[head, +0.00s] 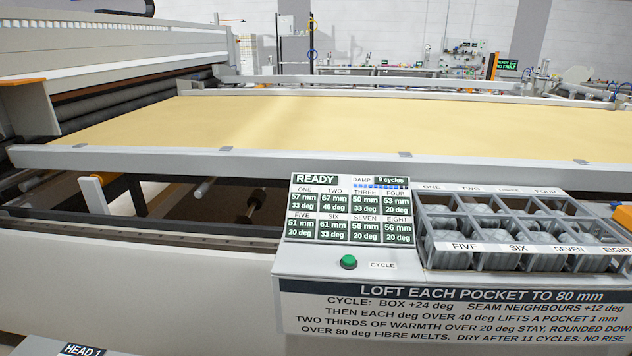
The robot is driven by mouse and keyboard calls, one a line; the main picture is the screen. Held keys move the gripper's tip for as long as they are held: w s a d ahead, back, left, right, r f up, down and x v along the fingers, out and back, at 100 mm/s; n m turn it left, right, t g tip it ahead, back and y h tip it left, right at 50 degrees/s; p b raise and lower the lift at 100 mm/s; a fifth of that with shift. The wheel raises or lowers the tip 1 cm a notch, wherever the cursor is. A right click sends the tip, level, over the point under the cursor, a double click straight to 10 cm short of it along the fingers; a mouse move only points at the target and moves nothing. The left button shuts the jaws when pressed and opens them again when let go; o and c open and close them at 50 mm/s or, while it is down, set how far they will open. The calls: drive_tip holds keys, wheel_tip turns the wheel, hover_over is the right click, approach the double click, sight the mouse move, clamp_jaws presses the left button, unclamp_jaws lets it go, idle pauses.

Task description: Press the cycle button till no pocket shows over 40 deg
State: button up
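The green cycle button (348,262) sits on the sloped console below the display, beside a CYCLE label (382,265). The display (348,210) reads READY and DAMP 9 cycles. Below, FIVE reads 51 mm 20 deg, SIX 61 mm 33 deg, SEVEN and EIGHT 56 mm 20 deg. TWO alone shows over 40 deg. The pocket box (484,221) to the right has labelled compartments holding grey, puffy contents. My gripper is not in view.
A sign (455,315) on the console front gives the cycle rules: over 80 deg fibre melts, dry after 11 cycles. Behind the console, a grey rail (200,159) borders the yellow quilting bed (330,125). The space before the button looks clear.

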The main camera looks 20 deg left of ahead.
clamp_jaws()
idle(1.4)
